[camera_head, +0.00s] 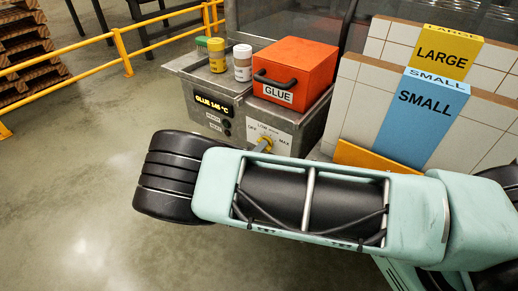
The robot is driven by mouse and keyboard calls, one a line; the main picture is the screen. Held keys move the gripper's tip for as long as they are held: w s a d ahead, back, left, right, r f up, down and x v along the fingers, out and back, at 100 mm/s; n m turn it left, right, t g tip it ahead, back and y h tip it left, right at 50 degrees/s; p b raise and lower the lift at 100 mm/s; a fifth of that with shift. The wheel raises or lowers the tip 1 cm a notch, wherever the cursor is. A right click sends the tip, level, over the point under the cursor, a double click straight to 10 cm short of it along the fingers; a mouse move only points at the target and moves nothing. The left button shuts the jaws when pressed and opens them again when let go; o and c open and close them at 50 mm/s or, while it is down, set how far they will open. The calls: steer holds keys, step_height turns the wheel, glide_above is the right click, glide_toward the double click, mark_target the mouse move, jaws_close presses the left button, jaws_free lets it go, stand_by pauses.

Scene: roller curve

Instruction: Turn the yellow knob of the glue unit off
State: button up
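The glue unit (285,122) is a grey metal box in the upper middle of the head view. Its yellow knob (263,145) sits low on the front face, just above the edge of my arm in the picture. Small OFF, LOW and MAX marks surround the knob. Its lower part is close to or behind my arm, so I cannot tell its exact setting. The lit display (214,104) seems to read GLUE 145 °C. My pale green arm crosses the front of the view, and my gripper does not show.
An orange GLUE lid with a black handle (293,74) and several small containers (242,62) stand on the unit. Yellow LARGE (447,50) and blue SMALL (420,115) panels stand at right. A yellow rail (125,52) and pallets (30,45) are at left. Floor at lower left is clear.

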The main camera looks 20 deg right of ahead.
steer(key=o, duration=0.4)
steer(key=shift+s+a, duration=0.1)
steer(key=shift+a, duration=0.05)
steer(key=b+v, duration=0.3)
steer(key=v, duration=1.4)
steer(key=shift+a, duration=0.1)
steer(key=shift+r, duration=0.1)
steer(key=s+d+r+m+g+y+p, duration=0.1)
steer(key=s+d+r+m+g+y, duration=0.2)
steer(key=m, duration=0.7)
steer(key=s+d+r+m+g+y+p, duration=0.1)
steer(key=s+d+r+m+g+y, duration=0.1)
steer(key=s+r+m+g+y, duration=0.2)
steer(key=s+d+r+m+g+y+p, duration=0.1)
steer(key=s+d+r+m+g+y, duration=0.2)
steer(key=s+r+m+y, duration=0.5)
steer(key=shift+s+d+r+m+g+p, duration=0.15)
steer(key=shift+s+d+r+m, duration=0.05)
steer(key=shift+s+r+m, duration=1.85)
steer(key=shift+s+d+r+m+g+p, duration=0.15)
steer(key=shift+s+d+r+m, duration=0.05)
steer(key=shift+s+r+m, duration=1.8)
